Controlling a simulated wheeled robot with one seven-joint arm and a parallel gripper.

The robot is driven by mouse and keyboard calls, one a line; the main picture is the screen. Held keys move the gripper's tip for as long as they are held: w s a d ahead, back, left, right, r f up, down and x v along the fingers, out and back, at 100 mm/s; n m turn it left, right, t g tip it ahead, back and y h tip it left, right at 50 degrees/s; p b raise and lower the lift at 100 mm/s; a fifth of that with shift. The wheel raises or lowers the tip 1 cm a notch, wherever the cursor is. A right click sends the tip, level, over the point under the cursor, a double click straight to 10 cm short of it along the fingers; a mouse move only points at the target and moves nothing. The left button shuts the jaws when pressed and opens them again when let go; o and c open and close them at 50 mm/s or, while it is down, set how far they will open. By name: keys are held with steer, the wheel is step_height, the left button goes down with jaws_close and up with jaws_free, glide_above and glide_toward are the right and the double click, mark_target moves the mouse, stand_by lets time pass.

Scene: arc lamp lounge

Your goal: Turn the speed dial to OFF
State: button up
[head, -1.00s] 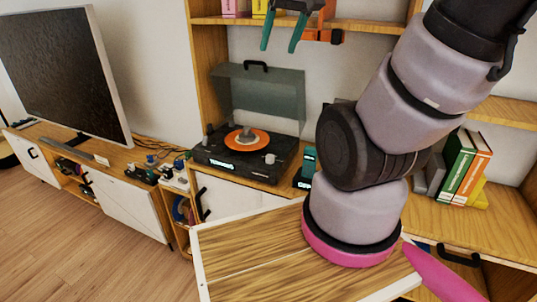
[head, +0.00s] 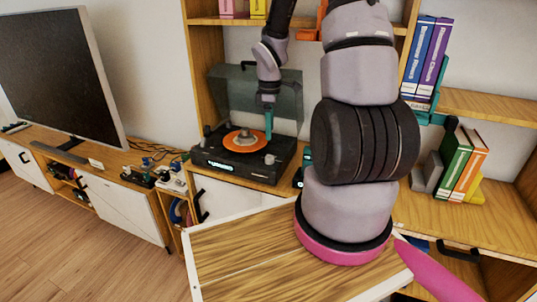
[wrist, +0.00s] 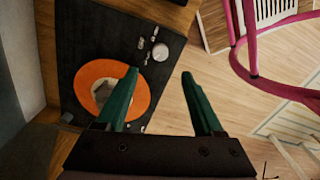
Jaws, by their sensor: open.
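A black record player (head: 228,165) with a raised grey lid (head: 283,96) and an orange record (head: 240,143) stands on the wooden cabinet. A round pale knob (head: 269,159) sits on its front right corner; in the wrist view a round pale knob (wrist: 160,52) shows beside small levers. I take it for the speed dial; no OFF mark is legible. My gripper (head: 268,134) is above the right part of the deck. In the wrist view, its teal fingers (wrist: 159,75) are apart and empty, with the knob just beyond the tips.
The raised lid stands close behind my gripper. Shelves with books (head: 462,165) are at the right, and a shelf runs above. A large television (head: 60,75) and small items on a low cabinet are at the left. A pink tubular frame (wrist: 240,50) shows in the wrist view.

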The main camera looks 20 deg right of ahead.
mark_target(269, 156)
step_height(269, 156, down, 10)
steer(key=shift+f, duration=0.15)
stand_by(0.3)
steer(key=shift+c, duration=0.3)
jaws_close()
steer(key=shift+m, duration=0.4)
steer(key=m, duration=1.1)
